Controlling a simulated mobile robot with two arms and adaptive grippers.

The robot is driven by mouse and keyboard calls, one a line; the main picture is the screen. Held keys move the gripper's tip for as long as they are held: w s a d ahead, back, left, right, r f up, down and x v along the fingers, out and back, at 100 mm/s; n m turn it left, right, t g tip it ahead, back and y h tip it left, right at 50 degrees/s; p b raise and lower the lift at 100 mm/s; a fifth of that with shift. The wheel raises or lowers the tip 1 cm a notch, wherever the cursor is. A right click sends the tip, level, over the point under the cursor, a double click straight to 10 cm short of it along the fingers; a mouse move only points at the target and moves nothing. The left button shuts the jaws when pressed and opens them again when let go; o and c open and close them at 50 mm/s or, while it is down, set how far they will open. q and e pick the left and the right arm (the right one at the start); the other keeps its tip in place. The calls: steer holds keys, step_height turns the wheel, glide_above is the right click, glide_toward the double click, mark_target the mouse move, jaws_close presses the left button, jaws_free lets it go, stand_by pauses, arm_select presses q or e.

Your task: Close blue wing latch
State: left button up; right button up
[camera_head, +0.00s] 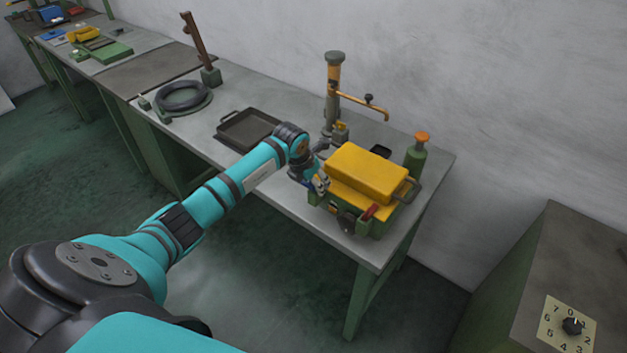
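A machine with a yellow lid (368,172) and a green base (375,228) stands at the right end of the workbench. The lid looks lowered onto the base. My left gripper (319,184) is at the machine's left side, close to or touching it. The gripper is small and partly turned away, so its finger opening is unclear. A small blue patch (307,184) shows beside the fingers and may be the blue wing latch. The gripper hides most of it, and its position cannot be told. A red-handled part (370,212) is on the machine's front. My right gripper is out of view.
An orange-and-grey post with a side arm (334,95) stands behind the machine. A green bottle with an orange cap (416,155) is at its right rear. A dark tray (247,129) and a black coil (183,98) lie leftward. A cabinet with a numbered dial (571,326) is at right.

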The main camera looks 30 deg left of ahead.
arm_select(q)
steer(key=c, duration=0.9)
steer(key=shift+f+b, duration=0.1)
steer(key=shift+b, duration=0.4)
steer(key=m+h+b, duration=0.1)
steer(key=m+b, duration=0.2)
steer(key=b, duration=0.1)
steer(key=m+g+h+b, duration=0.1)
steer(key=m+b, duration=0.3)
steer(key=b, duration=0.1)
steer(key=m+g+h+b, duration=0.1)
steer(key=m+b, duration=0.3)
steer(key=b, duration=0.1)
steer(key=shift+w+a+h, duration=0.2)
steer(key=shift+h, duration=0.1)
steer(key=m+g+b, duration=0.1)
steer(key=m+b, duration=0.1)
steer(key=m, duration=0.1)
steer(key=shift+m+g+b, duration=0.3)
steer(key=shift+b, duration=0.05)
steer(key=shift+m+g+b, duration=0.6)
steer(key=shift+m+b, duration=0.1)
steer(key=shift+m, duration=0.9)
steer(key=o, duration=1.1)
steer(key=shift+o, duration=0.2)
steer(key=shift+h, duration=0.3)
